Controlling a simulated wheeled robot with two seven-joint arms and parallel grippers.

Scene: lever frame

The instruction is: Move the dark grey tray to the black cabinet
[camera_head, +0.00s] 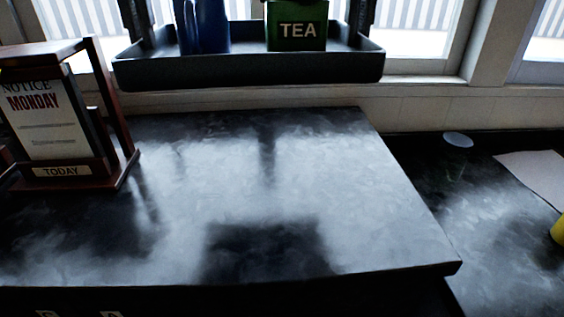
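The dark grey tray (250,70) is at the top of the head view, level, in front of the window and sill. It carries a blue object (205,28), cut off by the frame's top, and a green TEA box (297,26). My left gripper (142,36) meets the tray's left end and my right gripper (362,36) its right end. Both seem shut on the tray; their upper parts are out of view and the finger contact is dark. The black cabinet (300,200) has a glossy, cloudy-looking top below the tray.
A brown wooden stand with a NOTICE MONDAY card (45,115) stands at the left of the cabinet top. The middle and right of that top are clear. A lower dark surface to the right holds a pale round disc (458,140), a light sheet (530,172) and a yellow object (559,230).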

